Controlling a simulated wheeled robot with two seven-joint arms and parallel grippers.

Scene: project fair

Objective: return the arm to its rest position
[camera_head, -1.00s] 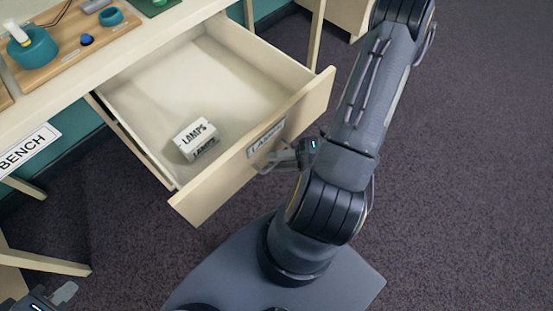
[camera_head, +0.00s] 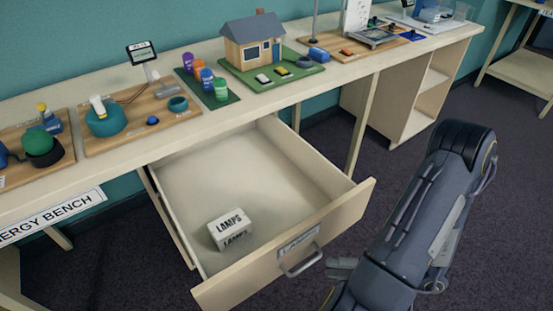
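The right arm (camera_head: 425,220) comes in at the right, over the floor. Its gripper (camera_head: 342,268) shows only in part, just right of the drawer handle (camera_head: 300,262) and apart from it; whether the fingers are open cannot be made out. The drawer (camera_head: 345,208) stands pulled out and open under the bench. A white box marked LAMPS (camera_head: 231,226) lies inside it, toward the front left. My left gripper is out of view.
The bench top (camera_head: 225,122) carries a model house (camera_head: 254,42), several coloured canisters (camera_head: 205,75) and wooden boards with parts. A shelf unit (camera_head: 420,90) stands under its right end. Carpet right of the drawer is free apart from my arm.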

